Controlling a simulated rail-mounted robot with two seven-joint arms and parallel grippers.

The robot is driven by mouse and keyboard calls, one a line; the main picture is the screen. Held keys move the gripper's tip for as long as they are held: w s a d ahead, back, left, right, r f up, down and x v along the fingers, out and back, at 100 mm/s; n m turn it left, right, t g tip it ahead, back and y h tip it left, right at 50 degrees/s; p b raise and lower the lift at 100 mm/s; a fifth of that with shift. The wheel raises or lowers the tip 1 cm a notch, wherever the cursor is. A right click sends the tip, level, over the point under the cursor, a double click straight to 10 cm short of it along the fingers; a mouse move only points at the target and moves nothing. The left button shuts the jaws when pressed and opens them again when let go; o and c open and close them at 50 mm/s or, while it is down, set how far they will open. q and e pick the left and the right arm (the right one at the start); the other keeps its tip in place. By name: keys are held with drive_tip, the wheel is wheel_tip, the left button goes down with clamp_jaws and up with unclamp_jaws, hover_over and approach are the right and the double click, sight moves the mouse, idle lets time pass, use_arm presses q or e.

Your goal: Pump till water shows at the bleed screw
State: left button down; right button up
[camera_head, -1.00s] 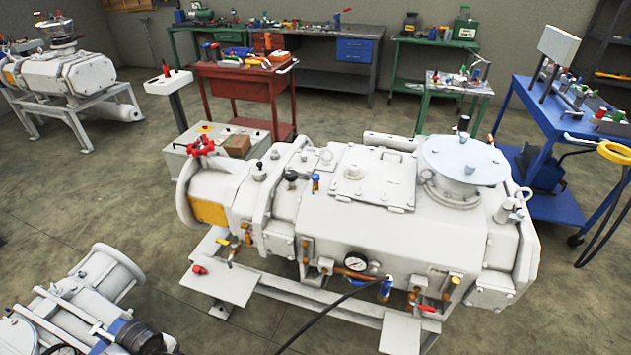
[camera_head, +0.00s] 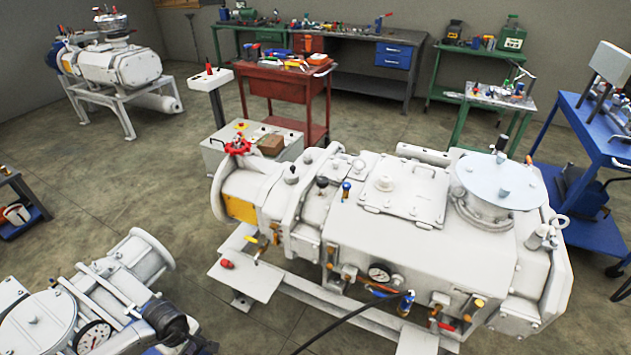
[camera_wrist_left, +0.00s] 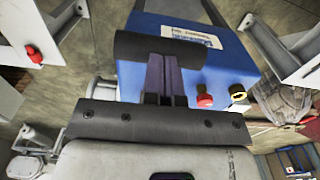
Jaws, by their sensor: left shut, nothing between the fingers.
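The big white screw vacuum pump (camera_head: 400,240) stands on a white frame. A blue-tipped fitting (camera_head: 346,189) stands on its top; I cannot tell if this is the bleed screw. My left gripper (camera_head: 196,344) is at the bottom left, apart from the big pump. In the left wrist view its fingers (camera_wrist_left: 166,78) are shut and empty. A dark bar (camera_wrist_left: 160,46) crosses their tips; I cannot tell what it belongs to. Behind is a blue box (camera_wrist_left: 215,65) with a label. My right gripper is out of view. No water is visible.
A red tool cart (camera_head: 288,85) and grey control box (camera_head: 250,150) stand behind the pump. A blue cart (camera_head: 600,140) is at the right.

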use_arm(q)
wheel_tip(320, 180, up, 6)
drive_tip(key=p, duration=0.4)
drive_tip(key=shift+r, duration=0.1)
wheel_tip(320, 180, up, 2)
drive_tip(key=shift+r+p, duration=0.1)
drive_tip(key=shift+p, duration=0.6)
drive_tip(key=shift+r, duration=0.1)
wheel_tip(320, 180, up, 5)
drive_tip(key=p, duration=0.3)
idle(0.6)
